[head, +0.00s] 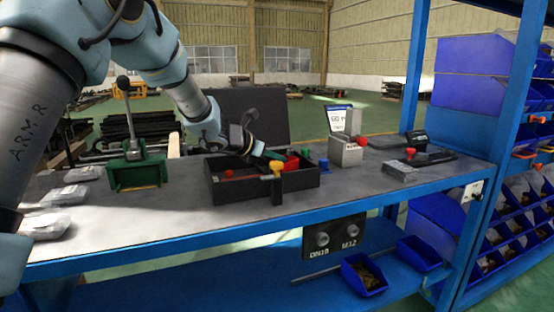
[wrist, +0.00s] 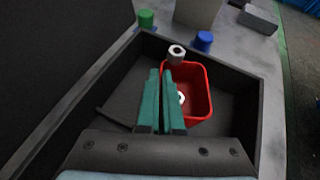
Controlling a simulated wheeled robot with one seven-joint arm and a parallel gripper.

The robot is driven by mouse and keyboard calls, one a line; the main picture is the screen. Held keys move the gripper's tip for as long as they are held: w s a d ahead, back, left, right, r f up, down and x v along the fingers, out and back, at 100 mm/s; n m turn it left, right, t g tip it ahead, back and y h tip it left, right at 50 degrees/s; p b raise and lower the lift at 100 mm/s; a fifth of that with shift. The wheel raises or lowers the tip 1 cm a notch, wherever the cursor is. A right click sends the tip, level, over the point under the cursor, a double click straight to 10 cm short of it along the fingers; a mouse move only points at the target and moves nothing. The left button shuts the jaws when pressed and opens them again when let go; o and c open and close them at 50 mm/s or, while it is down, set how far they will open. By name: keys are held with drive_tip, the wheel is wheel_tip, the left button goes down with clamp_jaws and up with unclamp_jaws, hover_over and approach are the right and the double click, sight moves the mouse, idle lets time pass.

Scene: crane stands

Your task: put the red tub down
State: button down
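The red tub (wrist: 201,88) is inside the walls of the black tray (wrist: 247,118) in the wrist view. In the head view it shows as a red patch (head: 292,163) at the right part of the tray (head: 228,194). My gripper (wrist: 164,72) has its green fingers close together at the tub's left wall, one finger outside and one inside, so it looks shut on that wall. The fingers hide part of the tub. I cannot tell whether its bottom touches the tray floor. A small pale part (wrist: 181,98) shows inside the tub.
A grey ring-ended piece (wrist: 176,54) is at the tub's far rim. A green cap (wrist: 145,18) and a blue cap (wrist: 204,40) stand beyond the tray. A grey block (head: 346,150) stands right of it, a green lever press (head: 136,168) left. The tray's left floor looks mostly free.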

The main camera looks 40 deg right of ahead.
drive_tip(key=c, duration=1.5)
unclamp_jaws()
drive_tip(key=shift+f, duration=0.2)
drive_tip(key=shift+c, duration=0.2)
drive_tip(key=o, duration=0.5)
drive_tip(key=shift+r, duration=0.1)
drive_tip(key=shift+c, duration=0.2)
drive_tip(key=shift+r, duration=0.15)
drive_tip(key=b+v, duration=0.2)
drive_tip(key=v, duration=1)
